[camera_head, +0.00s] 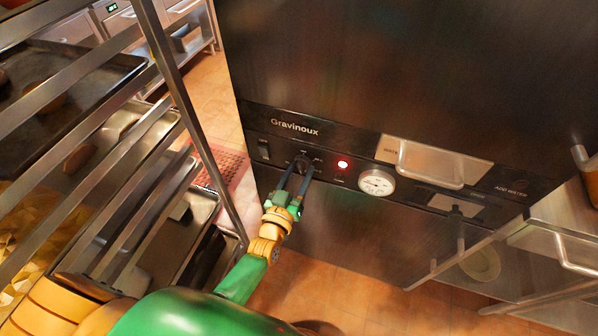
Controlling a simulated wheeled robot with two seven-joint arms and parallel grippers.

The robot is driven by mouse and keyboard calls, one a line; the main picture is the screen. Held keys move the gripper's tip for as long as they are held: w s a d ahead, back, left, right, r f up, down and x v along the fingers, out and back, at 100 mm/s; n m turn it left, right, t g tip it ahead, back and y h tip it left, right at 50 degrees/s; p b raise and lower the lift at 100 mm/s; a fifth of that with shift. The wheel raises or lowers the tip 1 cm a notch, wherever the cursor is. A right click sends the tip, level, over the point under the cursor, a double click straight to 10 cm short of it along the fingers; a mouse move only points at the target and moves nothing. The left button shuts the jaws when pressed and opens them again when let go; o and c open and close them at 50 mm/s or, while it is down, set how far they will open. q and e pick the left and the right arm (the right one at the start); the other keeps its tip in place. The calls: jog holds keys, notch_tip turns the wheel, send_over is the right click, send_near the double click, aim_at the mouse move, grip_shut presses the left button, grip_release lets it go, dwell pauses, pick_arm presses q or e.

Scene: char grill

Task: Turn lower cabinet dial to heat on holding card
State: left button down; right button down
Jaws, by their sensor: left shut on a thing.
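The dark holding cabinet fills the right half of the head view, with a black control panel (350,165) across it marked "Gravinoux". The dial (302,163) is a dark knob on the panel, right of a rocker switch (263,150) and left of a lit red light (343,164). My left gripper (302,171) reaches up to the panel with its two dark fingers shut on the dial. The fingers partly hide the dial, and I cannot read its setting. My right gripper is not in view.
A round white gauge (376,182) and a metal handle (440,165) are right of the dial. A metal rack (180,95) with several trays stands close on the left. Open tiled floor (330,290) shows below the cabinet.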

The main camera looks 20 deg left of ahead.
pick_arm(q)
jog(key=shift+r+m, duration=0.15)
jog(key=shift+m, duration=0.75)
jog(key=shift+c, duration=1.4)
grip_release()
jog(key=shift+w, duration=0.1)
jog(key=s, duration=0.7)
jog(key=shift+a, duration=0.15)
